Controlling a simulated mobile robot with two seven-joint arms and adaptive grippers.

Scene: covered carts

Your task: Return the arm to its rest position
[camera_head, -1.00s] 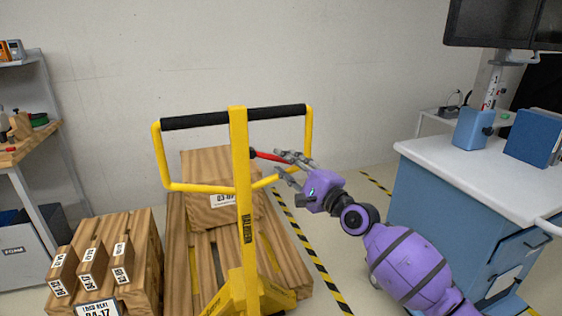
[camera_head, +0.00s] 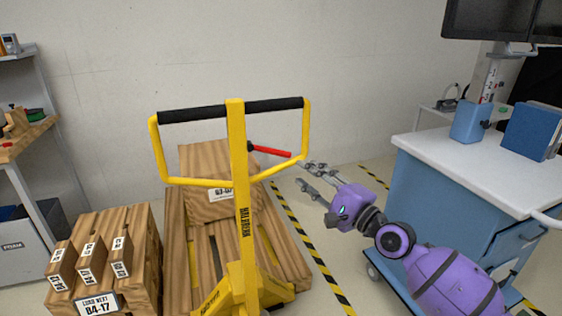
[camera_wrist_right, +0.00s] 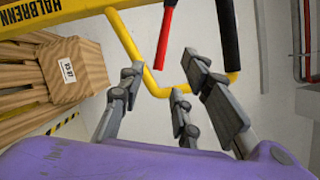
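My right gripper (camera_head: 312,178) is at the end of the purple arm, right of the yellow pallet jack handle (camera_head: 304,130). Its fingers are spread and nothing is between them. In the right wrist view the open fingers (camera_wrist_right: 165,105) show in front, with the yellow handle loop and the red lever (camera_wrist_right: 166,35) beyond them. The red lever (camera_head: 272,151) sticks out to the right from the handle post, and its tip is close to the gripper but appears apart from it. My left gripper is not in view.
The jack stands at a wooden pallet (camera_head: 285,250) with a wooden crate (camera_head: 205,160) on it. Wooden blocks on a box (camera_head: 140,240) stand at the left. A blue cart with a white top (camera_head: 470,160) stands at the right. Striped tape marks the floor between.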

